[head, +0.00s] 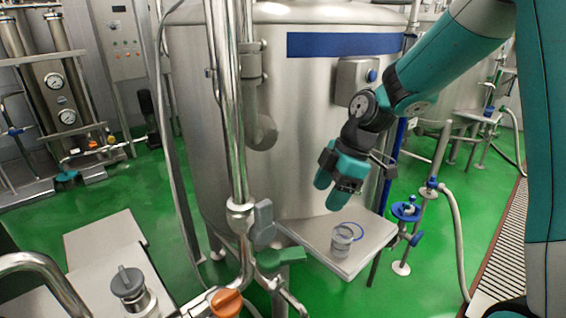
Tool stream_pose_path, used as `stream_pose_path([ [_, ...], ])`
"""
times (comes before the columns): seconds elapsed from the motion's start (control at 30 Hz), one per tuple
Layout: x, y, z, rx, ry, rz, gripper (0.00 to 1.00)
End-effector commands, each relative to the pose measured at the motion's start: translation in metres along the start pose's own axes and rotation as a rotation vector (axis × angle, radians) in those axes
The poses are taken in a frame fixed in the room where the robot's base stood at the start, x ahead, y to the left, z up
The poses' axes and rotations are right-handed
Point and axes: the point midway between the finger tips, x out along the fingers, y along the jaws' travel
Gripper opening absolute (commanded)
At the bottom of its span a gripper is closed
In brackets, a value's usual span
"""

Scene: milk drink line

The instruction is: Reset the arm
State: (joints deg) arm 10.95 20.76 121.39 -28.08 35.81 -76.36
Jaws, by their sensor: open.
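My teal arm (455,65) reaches in from the upper right, with its dark wrist bent downward. My gripper (330,191) hangs in front of the large steel tank, above a small metal shelf, pointing down. It is open, and I see nothing between its fingers.
The steel tank (290,110) fills the middle. A vertical pipe (229,110) with a grey valve handle (264,222) stands left of the shelf. An orange knob (227,302) is at the bottom. A blue handwheel valve (406,211) is right of the shelf.

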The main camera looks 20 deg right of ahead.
Motion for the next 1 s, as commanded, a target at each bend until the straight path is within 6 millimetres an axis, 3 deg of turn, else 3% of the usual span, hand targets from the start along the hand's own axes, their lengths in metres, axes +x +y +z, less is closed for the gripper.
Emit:
stream_pose_path([
  [0.13, -0.001, -0.003, -0.004, 0.011, -0.001, -0.001, 0.66],
  [0.27, -0.011, -0.028, -0.031, 0.101, -0.006, -0.006, 0.66],
  [0.5, -0.035, -0.129, -0.094, 0.463, -0.027, -0.021, 0.66],
  [0.7, -0.043, -0.200, -0.109, 0.721, -0.042, -0.029, 0.66],
  [0.83, -0.044, -0.220, -0.110, 0.805, -0.047, -0.031, 0.66],
  [1.0, -0.043, -0.225, -0.110, 0.833, -0.050, -0.032, 0.66],
])
